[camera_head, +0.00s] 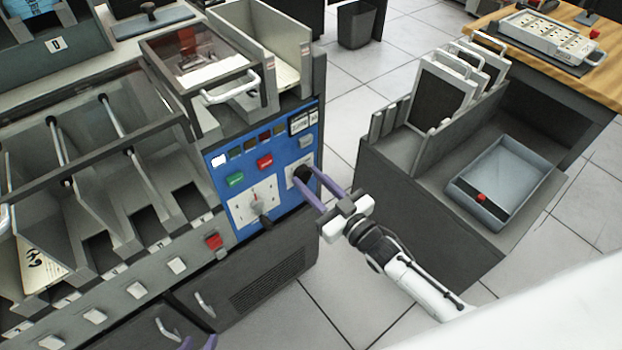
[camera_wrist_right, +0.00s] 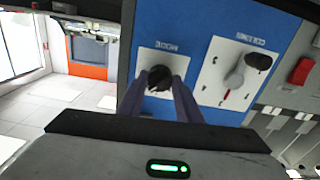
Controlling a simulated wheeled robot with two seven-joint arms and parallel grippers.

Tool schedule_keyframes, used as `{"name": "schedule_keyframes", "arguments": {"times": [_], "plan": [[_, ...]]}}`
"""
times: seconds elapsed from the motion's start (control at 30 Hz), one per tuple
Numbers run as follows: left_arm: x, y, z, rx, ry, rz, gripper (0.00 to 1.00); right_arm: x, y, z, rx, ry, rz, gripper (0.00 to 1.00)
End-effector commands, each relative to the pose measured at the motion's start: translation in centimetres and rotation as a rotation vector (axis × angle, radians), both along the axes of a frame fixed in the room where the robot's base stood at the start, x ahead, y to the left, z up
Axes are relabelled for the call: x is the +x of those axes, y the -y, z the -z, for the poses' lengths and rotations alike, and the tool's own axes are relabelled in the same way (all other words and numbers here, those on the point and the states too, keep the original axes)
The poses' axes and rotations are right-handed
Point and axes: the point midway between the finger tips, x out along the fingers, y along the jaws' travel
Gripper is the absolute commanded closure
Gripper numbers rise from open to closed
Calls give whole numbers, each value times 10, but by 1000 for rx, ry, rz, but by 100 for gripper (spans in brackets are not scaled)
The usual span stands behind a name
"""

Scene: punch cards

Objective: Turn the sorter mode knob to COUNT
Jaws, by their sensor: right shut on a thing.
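The sorter's blue control panel (camera_head: 240,201) faces right in the head view. Its black mode knob (camera_head: 302,173) sits on a white plate near the panel's right edge. My right gripper (camera_head: 316,189) is shut on this knob, with its purple fingers at either side. In the right wrist view the knob (camera_wrist_right: 159,77) is between the fingertips, under the upside-down label MODE. The knob's pointer direction and the COUNT mark cannot be made out. Only purple fingertips of my left gripper (camera_head: 198,342) show at the bottom edge of the head view; their opening is unclear.
The column dial (camera_head: 258,203) with its crank is beside the mode knob. Green (camera_head: 236,179) and red (camera_head: 265,161) buttons sit above it. A grey cart (camera_head: 440,205) with a blue-grey tray (camera_head: 500,182) stands to the right of my right arm. Tiled floor lies between.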

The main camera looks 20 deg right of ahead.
Motion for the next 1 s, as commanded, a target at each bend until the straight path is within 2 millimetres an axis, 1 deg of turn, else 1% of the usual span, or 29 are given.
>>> {"name": "schedule_keyframes", "arguments": {"times": [0.23,0.7,0.73,0.8,0.83,1.0], "plan": [[-2,0,0,0,-5,0,69,0,0,0,57,-21,-1,91],[-3,0,1,1,-7,0,69,0,0,0,70,-25,0,91],[-3,0,1,1,-7,0,69,0,0,0,70,-25,0,64],[-3,0,1,1,-8,0,69,0,0,0,69,-25,0,52],[-3,0,1,1,-8,0,69,0,0,0,69,-25,0,50],[-3,0,1,1,-9,1,69,0,0,0,68,-25,0,50]]}}
